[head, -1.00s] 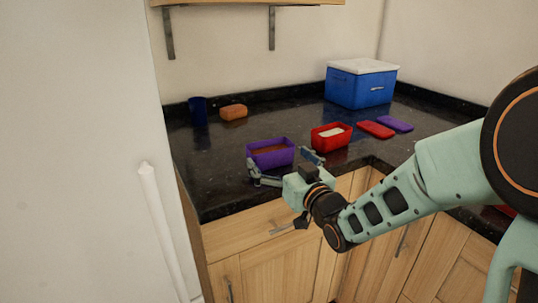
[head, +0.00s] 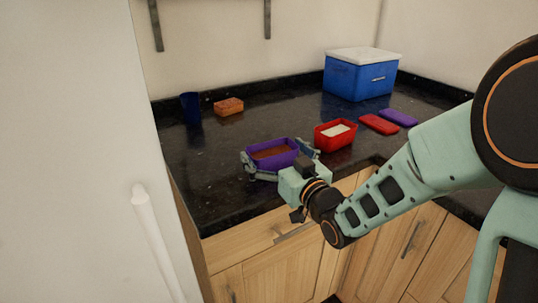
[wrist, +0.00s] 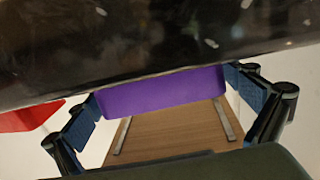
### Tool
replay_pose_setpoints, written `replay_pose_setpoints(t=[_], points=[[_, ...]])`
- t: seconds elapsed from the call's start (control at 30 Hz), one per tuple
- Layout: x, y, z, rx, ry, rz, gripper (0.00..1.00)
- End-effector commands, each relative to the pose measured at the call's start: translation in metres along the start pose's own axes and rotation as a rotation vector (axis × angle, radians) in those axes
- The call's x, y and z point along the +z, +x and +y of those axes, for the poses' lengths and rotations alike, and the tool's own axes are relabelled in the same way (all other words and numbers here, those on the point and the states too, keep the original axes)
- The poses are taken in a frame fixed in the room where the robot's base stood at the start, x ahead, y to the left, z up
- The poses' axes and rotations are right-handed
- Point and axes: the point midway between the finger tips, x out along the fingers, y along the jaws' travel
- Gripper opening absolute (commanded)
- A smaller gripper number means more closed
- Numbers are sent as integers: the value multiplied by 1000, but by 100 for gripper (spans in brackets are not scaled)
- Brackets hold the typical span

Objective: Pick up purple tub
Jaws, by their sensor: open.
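The purple tub (head: 274,161) stands upright near the front edge of the counter, with brown contents showing inside. My gripper (head: 280,158) is open, with one finger on each side of the tub. In the wrist view the tub's purple wall (wrist: 160,92) fills the space between the fingers (wrist: 166,88). Whether the finger pads touch the tub I cannot tell. The palm is in front of the tub, and part of its near side is hidden.
A red tub (head: 335,140) with white contents stands close to the right of my gripper. Red (head: 379,124) and purple (head: 398,117) lids lie farther right. A blue cooler (head: 358,78), an orange sponge-like block (head: 228,106) and a dark blue cup (head: 190,107) stand farther back.

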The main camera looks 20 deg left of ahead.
Motion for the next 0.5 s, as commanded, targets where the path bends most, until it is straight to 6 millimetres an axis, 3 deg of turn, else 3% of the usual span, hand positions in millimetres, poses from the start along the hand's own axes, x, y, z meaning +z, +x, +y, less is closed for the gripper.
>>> replay_pose_setpoints(t=[0.23,0.5], points=[[0,0,0,0,0,-1,100],[0,0,0,0,0,-1,70]])
